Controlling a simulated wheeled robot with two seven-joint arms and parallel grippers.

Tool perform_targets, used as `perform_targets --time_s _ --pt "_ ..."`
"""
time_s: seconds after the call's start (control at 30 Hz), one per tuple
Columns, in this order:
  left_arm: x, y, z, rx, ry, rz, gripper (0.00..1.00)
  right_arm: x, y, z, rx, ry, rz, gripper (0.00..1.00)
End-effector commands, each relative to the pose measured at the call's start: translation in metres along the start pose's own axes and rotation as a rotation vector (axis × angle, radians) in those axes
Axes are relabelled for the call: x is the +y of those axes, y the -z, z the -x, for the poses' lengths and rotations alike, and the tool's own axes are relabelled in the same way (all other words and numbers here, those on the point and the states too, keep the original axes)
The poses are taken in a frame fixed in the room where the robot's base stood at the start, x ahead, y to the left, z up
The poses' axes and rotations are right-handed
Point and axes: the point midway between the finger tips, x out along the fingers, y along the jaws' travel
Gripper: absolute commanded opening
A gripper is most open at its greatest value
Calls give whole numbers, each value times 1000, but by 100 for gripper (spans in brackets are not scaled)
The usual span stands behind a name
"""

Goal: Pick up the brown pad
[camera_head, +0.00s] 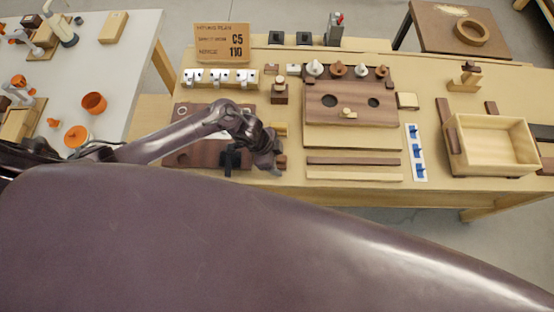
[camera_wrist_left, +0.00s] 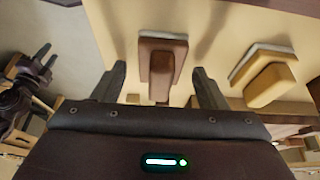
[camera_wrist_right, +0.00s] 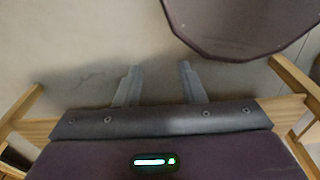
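The brown pad (camera_wrist_left: 162,65) shows in the left wrist view as a brown block on a thin pale base, lying on the wooden bench. In the head view a small part of it (camera_head: 282,161) shows beside my left gripper (camera_head: 268,168). In the left wrist view my left gripper (camera_wrist_left: 160,85) is open, with one finger to each side of the brown pad; no contact is visible. My right gripper (camera_wrist_right: 158,85) is open and empty in the right wrist view, with bare floor beyond it. It is not visible in the head view.
A dark brown board (camera_head: 195,153) lies left of the gripper. Wooden strips (camera_head: 352,161) and a light wooden box (camera_head: 490,147) stand to the right.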

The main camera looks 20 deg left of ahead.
Motion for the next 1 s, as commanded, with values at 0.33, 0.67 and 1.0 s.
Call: perform_targets --time_s 0.33,0.67,1.0 --pt "0 0 0 -1 0 1 21 -5 -13 0 -18 6 -1 36" --pt "0 1 4 0 1 0 20 -5 -12 0 -18 6 -1 36" --pt "-2 26 61 3 6 -6 20 -3 -11 -1 -16 3 -1 36"
